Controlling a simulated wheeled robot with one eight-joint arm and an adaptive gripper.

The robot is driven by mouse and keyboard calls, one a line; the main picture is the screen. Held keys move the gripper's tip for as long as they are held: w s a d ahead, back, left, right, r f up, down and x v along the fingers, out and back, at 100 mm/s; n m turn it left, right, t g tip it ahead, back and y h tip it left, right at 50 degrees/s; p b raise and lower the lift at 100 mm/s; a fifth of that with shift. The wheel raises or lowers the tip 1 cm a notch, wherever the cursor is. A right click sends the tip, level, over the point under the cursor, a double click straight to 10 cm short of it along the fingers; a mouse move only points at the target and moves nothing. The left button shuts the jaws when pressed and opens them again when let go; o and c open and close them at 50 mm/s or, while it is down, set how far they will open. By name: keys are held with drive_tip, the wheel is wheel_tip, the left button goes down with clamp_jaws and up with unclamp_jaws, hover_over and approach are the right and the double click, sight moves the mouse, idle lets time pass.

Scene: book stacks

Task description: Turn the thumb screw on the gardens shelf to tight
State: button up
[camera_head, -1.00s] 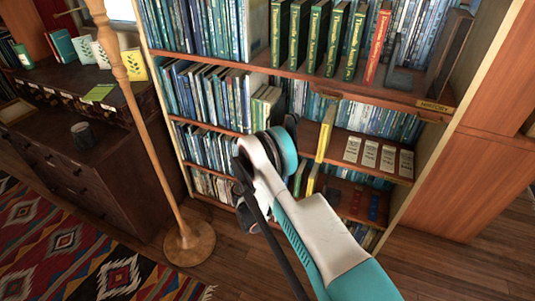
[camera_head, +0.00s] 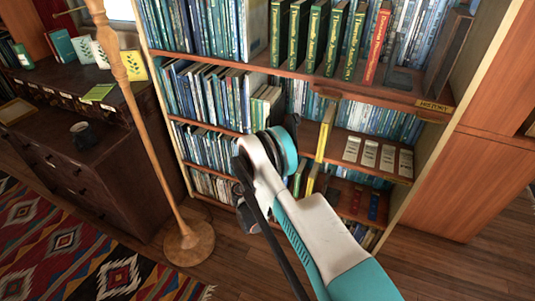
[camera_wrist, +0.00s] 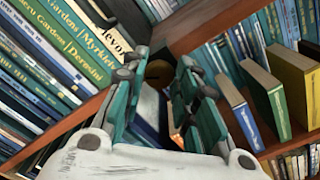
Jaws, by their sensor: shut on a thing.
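In the wrist view, a round, dull brass thumb screw (camera_wrist: 158,71) sits at a wooden shelf divider, between the tips of my gripper (camera_wrist: 163,80). The teal fingers stand on both sides of it and are shut on it. The fingers cover part of the screw, and its marking cannot be read. Books with "Gardens" on their spines (camera_wrist: 65,35) stand on a shelf to the left. In the head view, my gripper (camera_head: 292,122) is at the middle of the bookcase, mostly hidden by my own wrist. The screw cannot be made out there.
The bookcase shelf (camera_head: 350,90) above carries green books and a red book (camera_head: 375,45). Yellow and green books (camera_wrist: 265,95) stand close right of my fingers. A wooden lamp stand (camera_head: 150,130) and a dark cabinet (camera_head: 85,180) are at left.

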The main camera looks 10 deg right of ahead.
drive_tip(key=shift+s+f+m, duration=0.1)
drive_tip(key=shift+m, duration=4.5)
drive_tip(key=o, duration=1)
